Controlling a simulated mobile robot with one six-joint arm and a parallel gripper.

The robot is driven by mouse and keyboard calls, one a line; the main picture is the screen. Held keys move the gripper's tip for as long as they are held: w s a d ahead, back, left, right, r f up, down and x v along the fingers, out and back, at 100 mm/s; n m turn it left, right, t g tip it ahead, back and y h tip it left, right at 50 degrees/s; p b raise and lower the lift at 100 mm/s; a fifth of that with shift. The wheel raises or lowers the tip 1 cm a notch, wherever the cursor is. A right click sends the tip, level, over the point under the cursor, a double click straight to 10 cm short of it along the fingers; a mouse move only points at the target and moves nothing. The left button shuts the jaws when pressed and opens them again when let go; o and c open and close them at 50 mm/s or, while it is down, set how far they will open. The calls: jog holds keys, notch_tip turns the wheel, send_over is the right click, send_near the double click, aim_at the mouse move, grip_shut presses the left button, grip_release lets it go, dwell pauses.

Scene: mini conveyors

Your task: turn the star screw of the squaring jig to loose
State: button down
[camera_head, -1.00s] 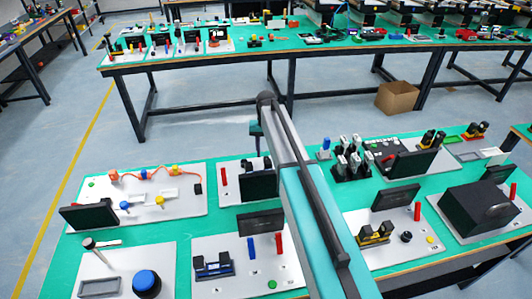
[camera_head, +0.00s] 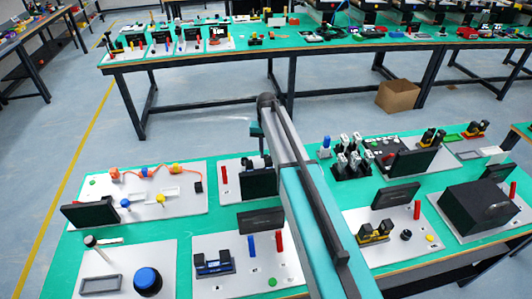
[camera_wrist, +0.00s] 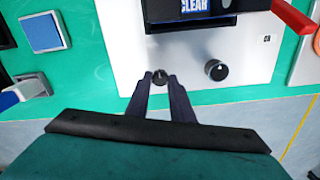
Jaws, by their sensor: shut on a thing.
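A second black dial (camera_wrist: 216,69) is on the same plate, right of my fingers. A dark block with a "CLEAR" display (camera_wrist: 195,6) is above. A red handle (camera_wrist: 292,15) is at upper right, a blue square pad (camera_wrist: 42,33) at left. Green bench top (camera_wrist: 90,75) lies left of the plate.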

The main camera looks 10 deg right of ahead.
jog(key=shift+n, duration=0.4)
jog(key=n+b, duration=0.2)
jog(key=n, duration=0.2)
jog(key=shift+a+f, duration=0.1)
jog(key=n+b, duration=0.1)
jog(key=n, duration=0.4)
jog(key=shift+n+b, duration=0.35)
jog(key=shift+n, duration=0.05)
jog(key=n+b, duration=0.1)
jog(key=n, duration=0.4)
jog(key=shift+n+b, duration=0.3)
jog(key=shift+n, duration=2.2)
jog(key=c, duration=1.5)
grip_release()
jog(key=shift+c, duration=0.2)
